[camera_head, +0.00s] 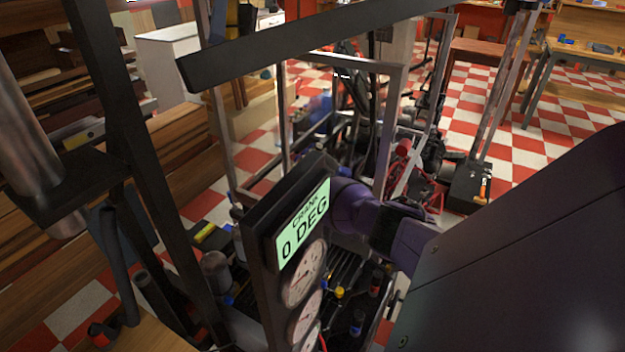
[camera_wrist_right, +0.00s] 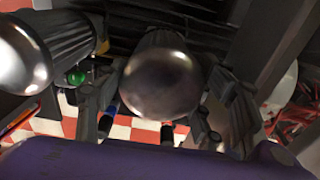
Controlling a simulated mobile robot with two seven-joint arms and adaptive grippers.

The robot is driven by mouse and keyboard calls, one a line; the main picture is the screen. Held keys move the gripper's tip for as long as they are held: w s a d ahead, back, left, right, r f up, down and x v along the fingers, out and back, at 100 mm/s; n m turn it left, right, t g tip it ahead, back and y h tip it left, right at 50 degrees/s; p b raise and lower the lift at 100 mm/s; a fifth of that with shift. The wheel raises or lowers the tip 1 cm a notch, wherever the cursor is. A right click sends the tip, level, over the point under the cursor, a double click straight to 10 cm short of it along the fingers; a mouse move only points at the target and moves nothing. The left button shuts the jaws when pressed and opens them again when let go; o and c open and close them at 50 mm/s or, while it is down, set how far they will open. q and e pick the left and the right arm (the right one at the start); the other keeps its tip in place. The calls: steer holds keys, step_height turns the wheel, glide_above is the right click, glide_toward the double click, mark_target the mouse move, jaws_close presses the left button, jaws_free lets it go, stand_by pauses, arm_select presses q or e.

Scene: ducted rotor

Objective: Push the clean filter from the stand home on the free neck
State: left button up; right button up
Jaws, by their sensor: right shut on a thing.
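In the right wrist view, my right gripper (camera_wrist_right: 160,108) is shut on a filter (camera_wrist_right: 160,82), a dark ribbed cylinder with a smooth, shiny rounded end facing the camera. The fingers lie on either side of it. A second similar ribbed cylinder (camera_wrist_right: 68,45) with a bright domed end is at the left, apart from the held one. In the head view, my purple right arm (camera_head: 365,215) reaches behind the gauge panel, which hides the right gripper and the held filter. I cannot make out the free neck or the stand. My left gripper is not in view.
The gauge panel (camera_head: 303,228), reading "CRANK 0 DEG", stands close to my right arm. Dark metal frame bars (camera_head: 300,45) cross overhead and at the left. A green round part (camera_wrist_right: 76,77) sits beside the second cylinder.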

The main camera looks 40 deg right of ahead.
steer(key=shift+s+d+f, duration=0.1)
steer(key=shift+s+f, duration=0.05)
steer(key=shift+f, duration=0.05)
steer(key=o, duration=1.1)
steer(key=shift+o, duration=0.5)
steer(key=shift+d+r, duration=0.1)
steer(key=shift+d, duration=0.1)
